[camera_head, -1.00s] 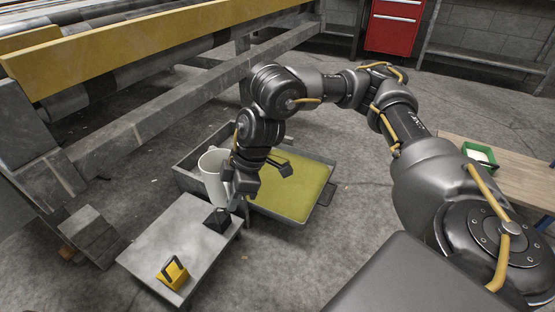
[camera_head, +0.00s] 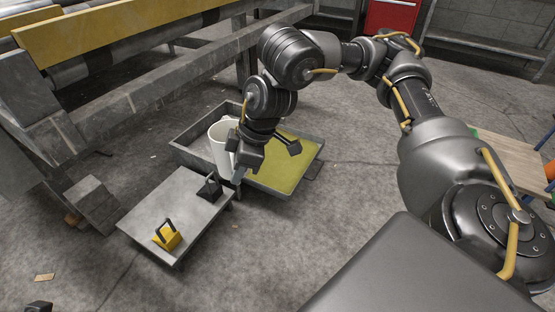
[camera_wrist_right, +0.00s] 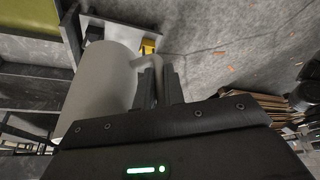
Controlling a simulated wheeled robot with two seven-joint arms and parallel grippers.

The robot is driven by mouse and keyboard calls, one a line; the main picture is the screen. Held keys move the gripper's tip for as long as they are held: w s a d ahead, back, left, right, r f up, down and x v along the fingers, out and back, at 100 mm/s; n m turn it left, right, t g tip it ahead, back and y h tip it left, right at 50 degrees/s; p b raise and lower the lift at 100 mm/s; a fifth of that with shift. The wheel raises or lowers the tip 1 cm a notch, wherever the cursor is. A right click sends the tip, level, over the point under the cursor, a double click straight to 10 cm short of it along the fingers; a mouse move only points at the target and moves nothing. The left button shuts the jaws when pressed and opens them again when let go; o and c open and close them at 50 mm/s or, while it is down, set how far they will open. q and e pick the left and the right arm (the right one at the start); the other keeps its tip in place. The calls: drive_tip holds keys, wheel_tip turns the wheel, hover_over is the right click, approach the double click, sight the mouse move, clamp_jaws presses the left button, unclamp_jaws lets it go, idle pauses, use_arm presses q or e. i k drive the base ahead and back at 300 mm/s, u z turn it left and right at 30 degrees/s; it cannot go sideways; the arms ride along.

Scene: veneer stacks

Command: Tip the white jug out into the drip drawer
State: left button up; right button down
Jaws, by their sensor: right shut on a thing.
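The white jug (camera_head: 221,143) is roughly upright at the left part of the drip drawer, by its near left side. I cannot tell how high above the drawer it is. My right gripper (camera_head: 239,172) is at the jug's right side. In the right wrist view the fingers (camera_wrist_right: 159,86) are shut at the handle (camera_wrist_right: 143,62) of the jug (camera_wrist_right: 104,88). The drip drawer is a grey open tray (camera_head: 184,155) with a yellow-green area (camera_head: 296,166) inside. The jug and gripper hide part of it. The jug's inside is hard to see. My left gripper is not recognisable.
A low grey table (camera_head: 172,208) stands in front of the drawer, with a black handled block (camera_head: 210,187) and a yellow handled block (camera_head: 167,236). A heavy frame with rollers and a yellow beam (camera_head: 120,38) stands behind.

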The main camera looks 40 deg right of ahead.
sight(280, 175)
drive_tip(key=k, duration=0.25)
drive_tip(key=z, duration=2.35)
drive_tip(key=i, duration=1.8)
drive_tip(key=u, duration=3)
